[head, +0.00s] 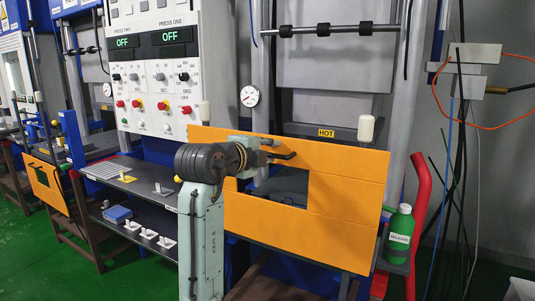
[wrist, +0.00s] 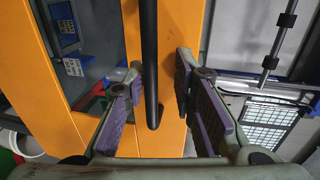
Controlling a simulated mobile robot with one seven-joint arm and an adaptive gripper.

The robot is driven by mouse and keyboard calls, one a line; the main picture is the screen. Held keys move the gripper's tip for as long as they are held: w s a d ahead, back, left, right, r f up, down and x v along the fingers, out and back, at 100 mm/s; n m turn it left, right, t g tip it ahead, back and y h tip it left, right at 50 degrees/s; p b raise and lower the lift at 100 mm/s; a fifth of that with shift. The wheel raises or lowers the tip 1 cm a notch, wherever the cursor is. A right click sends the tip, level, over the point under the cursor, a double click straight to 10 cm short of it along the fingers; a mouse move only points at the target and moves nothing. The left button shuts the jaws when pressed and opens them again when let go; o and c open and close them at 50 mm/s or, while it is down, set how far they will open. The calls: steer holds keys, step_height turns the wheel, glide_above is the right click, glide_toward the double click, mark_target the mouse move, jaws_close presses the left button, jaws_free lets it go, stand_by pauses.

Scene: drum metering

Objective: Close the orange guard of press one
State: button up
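The orange guard (head: 345,200) of press one is a wide panel with a rectangular window, across the front of the press at centre right. In the wrist view the guard (wrist: 170,20) fills the left and middle, and its black bar handle (wrist: 149,60) runs between my fingers. My gripper (wrist: 160,72) is open around the handle, with the left finger close to it and a gap on the right. In the head view my arm covers part of the guard, and the fingers are hard to make out there.
A control panel (head: 160,75) with buttons and green OFF displays stands left of press one. A shelf (head: 140,180) with small parts is below it. A green bottle (head: 400,227) stands right of the guard, beside a red curved bar (head: 421,200). Another orange guard (head: 45,184) is far left.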

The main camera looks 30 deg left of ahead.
steer(key=shift+f, duration=0.1)
steer(key=s, duration=0.4)
steer(key=s+r, duration=0.1)
steer(key=s, duration=0.3)
steer(key=s+r, duration=0.1)
steer(key=s, duration=0.2)
steer(key=shift+s+a+r, duration=0.2)
steer(key=shift+s+r, duration=0.05)
steer(key=shift+s, duration=0.15)
